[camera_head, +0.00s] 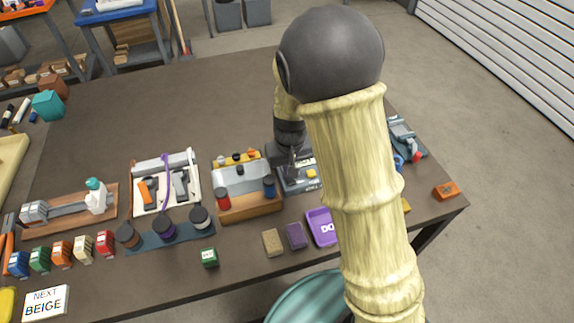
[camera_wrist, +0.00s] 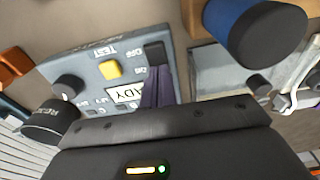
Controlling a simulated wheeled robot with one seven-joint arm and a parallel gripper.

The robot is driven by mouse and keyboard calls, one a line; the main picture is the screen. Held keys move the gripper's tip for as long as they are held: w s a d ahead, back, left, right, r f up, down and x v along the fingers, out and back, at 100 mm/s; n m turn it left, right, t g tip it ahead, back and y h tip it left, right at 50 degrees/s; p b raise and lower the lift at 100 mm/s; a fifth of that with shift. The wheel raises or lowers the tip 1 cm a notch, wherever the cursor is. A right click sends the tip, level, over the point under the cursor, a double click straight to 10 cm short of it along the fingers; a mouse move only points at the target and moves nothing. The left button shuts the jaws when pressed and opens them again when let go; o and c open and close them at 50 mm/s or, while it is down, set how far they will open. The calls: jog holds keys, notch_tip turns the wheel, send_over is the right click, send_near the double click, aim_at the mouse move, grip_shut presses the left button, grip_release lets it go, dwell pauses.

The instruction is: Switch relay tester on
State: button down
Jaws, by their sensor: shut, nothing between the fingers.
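The relay tester (camera_head: 298,184) is a grey box on the table, partly hidden behind my arm. The switch there is hidden or cannot be told from the fingertips; nor can I tell contact. In the head view my gripper (camera_head: 291,163) is above the tester.
A wooden holder (camera_head: 250,210) with a red and a blue cylinder (camera_head: 269,187) stands close left of the tester; the blue one looms in the wrist view (camera_wrist: 255,28). A purple tray (camera_head: 321,228) lies in front. A blue-grey device (camera_head: 402,133) stands to the right.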

jog(key=shift+s+f, duration=0.1)
jog(key=shift+s, duration=0.05)
jog(key=shift+s+d, duration=0.25)
jog(key=shift+s, duration=0.55)
jog(key=shift+w+r, duration=0.1)
jog(key=shift+r, duration=0.1)
jog(key=shift+r+p, duration=0.5)
jog(key=shift+p, duration=0.1)
notch_tip(320, 180, up, 13)
jog(key=s+p, duration=0.2)
jog(key=p, duration=0.1)
jog(key=shift+d, duration=0.2)
jog(key=shift+f, duration=0.15)
